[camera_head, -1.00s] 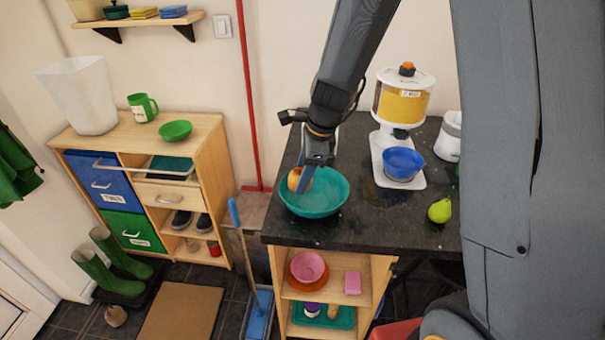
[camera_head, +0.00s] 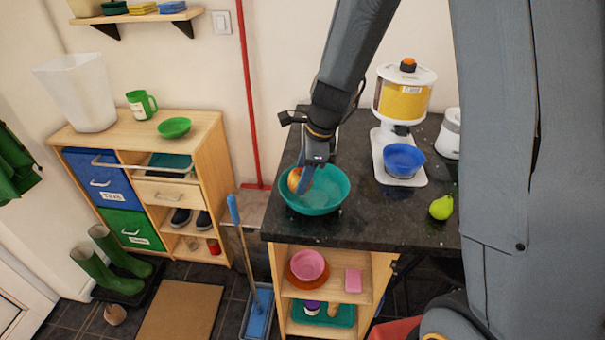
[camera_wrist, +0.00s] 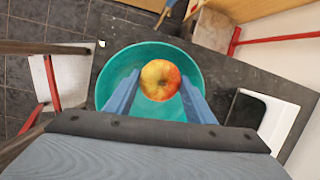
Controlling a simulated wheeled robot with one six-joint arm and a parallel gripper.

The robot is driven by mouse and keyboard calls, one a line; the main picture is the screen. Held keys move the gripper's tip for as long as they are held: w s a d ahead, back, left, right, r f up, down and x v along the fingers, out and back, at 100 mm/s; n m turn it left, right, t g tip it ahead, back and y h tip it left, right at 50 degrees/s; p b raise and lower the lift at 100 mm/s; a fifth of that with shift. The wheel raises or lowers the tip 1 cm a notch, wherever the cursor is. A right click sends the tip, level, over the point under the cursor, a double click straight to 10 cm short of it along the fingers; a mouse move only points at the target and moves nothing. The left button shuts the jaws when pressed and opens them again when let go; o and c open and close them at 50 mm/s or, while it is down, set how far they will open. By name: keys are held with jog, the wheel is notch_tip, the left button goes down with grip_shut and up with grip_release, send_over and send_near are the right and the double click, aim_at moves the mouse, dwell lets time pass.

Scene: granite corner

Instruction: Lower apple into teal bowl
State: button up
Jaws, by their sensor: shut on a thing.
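The apple (camera_wrist: 160,80) is red and yellow and sits between the fingertips of my gripper (camera_wrist: 157,92), which is shut on it. In the head view the apple (camera_head: 294,179) shows at the left side of my gripper (camera_head: 301,182), partly hidden by a finger. The teal bowl (camera_head: 318,202) stands upright on the dark counter near its front left edge. The apple is over the bowl's left part, at about rim height in the head view. In the wrist view the teal bowl (camera_wrist: 112,68) surrounds the apple. Whether the apple touches the bowl cannot be told.
A white dispenser (camera_head: 403,103) with a blue bowl (camera_head: 404,159) stands right of the teal bowl. The counter's front edge is close to the teal bowl. A low wooden cabinet (camera_head: 213,145) stands at the left.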

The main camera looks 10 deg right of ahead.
jog(key=shift+f+b, duration=0.4)
jog(key=shift+f, duration=0.25)
dwell(0.4)
jog(key=o, duration=1.2)
